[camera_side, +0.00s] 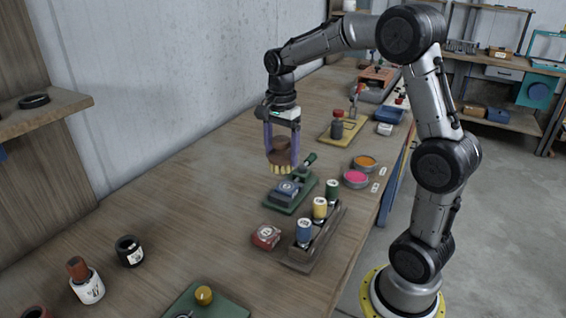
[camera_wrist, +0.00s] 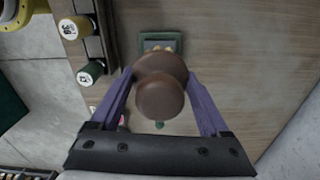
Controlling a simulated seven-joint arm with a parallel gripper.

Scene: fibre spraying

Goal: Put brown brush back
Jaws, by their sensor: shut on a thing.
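My gripper (camera_side: 282,158) has purple fingers and is shut on the brown brush (camera_side: 281,146). The brush is upright, with its round brown knob up and its pale yellow bristles down. It hangs above the table, close to a green stand (camera_side: 306,189) that carries a dark blue-grey block (camera_side: 288,189). In the wrist view the brush's brown knob (camera_wrist: 160,97) lies between the two fingers of my gripper (camera_wrist: 160,80). A small green frame (camera_wrist: 142,44) shows beyond it, partly hidden by the brush.
A rack (camera_side: 318,245) with blue, yellow and green rollers stands front right of the brush. Pink (camera_side: 355,179) and orange (camera_side: 365,162) round pads are to the right.

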